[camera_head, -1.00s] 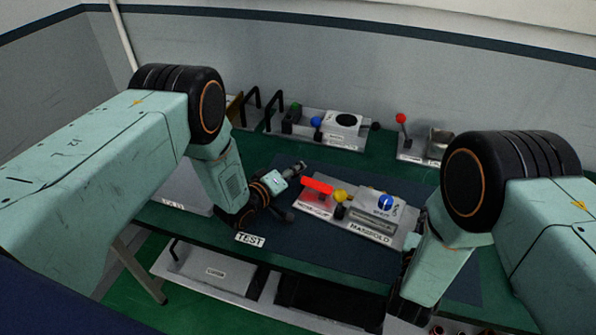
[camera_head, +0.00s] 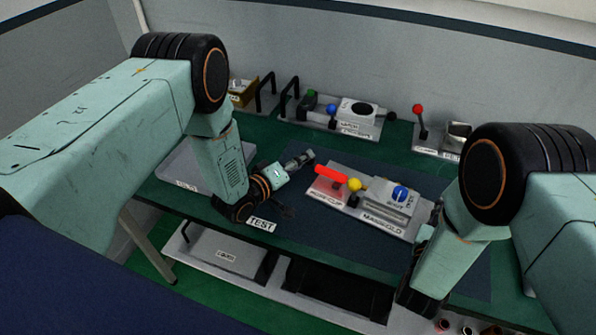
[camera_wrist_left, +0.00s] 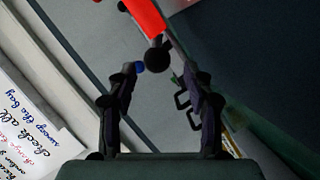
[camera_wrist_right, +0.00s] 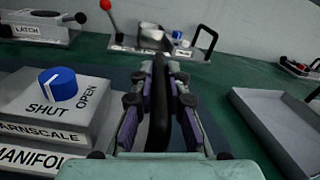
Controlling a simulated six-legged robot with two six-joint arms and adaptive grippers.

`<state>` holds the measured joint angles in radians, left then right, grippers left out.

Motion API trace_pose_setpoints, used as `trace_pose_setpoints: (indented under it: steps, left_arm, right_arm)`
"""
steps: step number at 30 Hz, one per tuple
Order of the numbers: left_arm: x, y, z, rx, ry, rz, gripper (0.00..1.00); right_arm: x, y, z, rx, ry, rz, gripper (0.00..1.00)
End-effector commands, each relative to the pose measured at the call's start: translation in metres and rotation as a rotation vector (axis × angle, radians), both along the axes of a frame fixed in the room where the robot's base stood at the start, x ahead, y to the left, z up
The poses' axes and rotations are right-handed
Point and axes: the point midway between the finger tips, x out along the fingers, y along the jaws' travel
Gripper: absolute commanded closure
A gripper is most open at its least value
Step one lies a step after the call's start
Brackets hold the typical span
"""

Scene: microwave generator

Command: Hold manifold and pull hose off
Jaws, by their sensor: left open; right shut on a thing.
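The manifold (camera_head: 380,222) is a pale block on the dark mat, with a blue knob (camera_head: 400,193) marked SHUT and OPEN. A red hose (camera_head: 330,173) lies at its left end, beside a yellow knob (camera_head: 355,185). My left gripper (camera_head: 306,157) is open and empty, just left of the hose. In the left wrist view the red hose (camera_wrist_left: 145,14) shows beyond the open fingers, at the top. My right gripper (camera_wrist_right: 160,88) is shut on a black upright handle (camera_wrist_right: 158,112) beside the manifold block. My own arm hides this grip in the head view.
A latch fixture (camera_head: 345,125) and a fixture with a red-tipped lever (camera_head: 419,120) stand along the back. A grey tray (camera_wrist_right: 275,130) lies to the right in the right wrist view. A TEST label (camera_head: 262,224) marks the front edge. A shelf sits below.

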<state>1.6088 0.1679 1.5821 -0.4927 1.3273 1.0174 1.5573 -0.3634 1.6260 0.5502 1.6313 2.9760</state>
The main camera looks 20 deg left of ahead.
Motion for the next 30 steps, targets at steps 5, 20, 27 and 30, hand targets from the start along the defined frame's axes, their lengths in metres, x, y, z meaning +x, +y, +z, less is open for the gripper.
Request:
trace_pose_setpoints:
  steps: [5,20,27,30]
  left_arm:
    - [-0.031,0.011,0.007,-0.002,0.001,0.003,0.48]
    - [-0.076,0.025,0.019,-0.001,-0.003,0.000,0.48]
    - [-0.076,0.025,0.018,-0.001,-0.003,0.001,0.48]
    - [-0.076,0.025,0.018,-0.001,-0.003,0.001,0.48]
  right_arm:
    - [-0.002,0.000,-0.003,0.001,0.010,0.001,1.00]
    - [-0.001,0.001,-0.003,0.001,0.009,0.002,1.00]
    - [-0.001,0.001,-0.003,0.001,0.009,0.002,0.81]
    - [-0.001,0.001,-0.002,0.000,0.006,0.003,0.73]
